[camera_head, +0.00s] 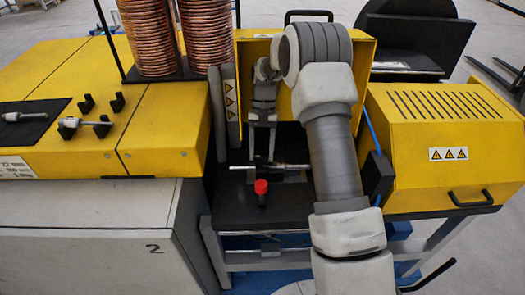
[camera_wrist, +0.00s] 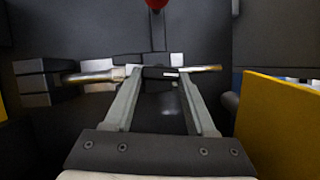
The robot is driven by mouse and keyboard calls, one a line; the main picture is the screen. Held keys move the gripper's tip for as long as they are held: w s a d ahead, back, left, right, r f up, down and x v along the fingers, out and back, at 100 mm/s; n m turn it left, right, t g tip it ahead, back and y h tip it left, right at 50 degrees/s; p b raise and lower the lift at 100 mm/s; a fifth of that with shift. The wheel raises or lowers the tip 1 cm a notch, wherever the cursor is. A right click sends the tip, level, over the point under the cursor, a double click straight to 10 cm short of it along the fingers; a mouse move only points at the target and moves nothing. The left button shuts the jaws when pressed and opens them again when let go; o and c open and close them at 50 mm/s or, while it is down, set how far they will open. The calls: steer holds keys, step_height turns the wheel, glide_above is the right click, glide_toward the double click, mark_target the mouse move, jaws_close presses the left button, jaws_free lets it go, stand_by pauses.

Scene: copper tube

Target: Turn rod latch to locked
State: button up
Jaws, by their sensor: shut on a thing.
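The rod latch is a thin metal rod (camera_head: 295,166) lying level across the black recess between the yellow housings. In the wrist view the rod (camera_wrist: 95,76) runs left to right, with a dark middle piece (camera_wrist: 159,72) between my fingertips. Its left end meets a dark block (camera_wrist: 34,82). My gripper (camera_wrist: 158,76) is shut on the rod latch at this middle part, with a finger on each side. In the head view my gripper (camera_head: 266,160) is small and partly hidden, reaching down to the rod from behind.
A red knob (camera_head: 261,187) stands on the black plate in front of the rod. A yellow housing (camera_head: 440,140) is close on the right, and a yellow bench (camera_head: 160,125) is on the left. Copper coils (camera_head: 150,35) stand at the back left.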

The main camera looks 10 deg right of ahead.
steer(key=shift+w+a+n+h, duration=0.1)
steer(key=shift+n+h, duration=0.2)
steer(key=shift+n, duration=0.5)
steer(key=o, duration=1.4)
steer(key=shift+c, duration=0.2)
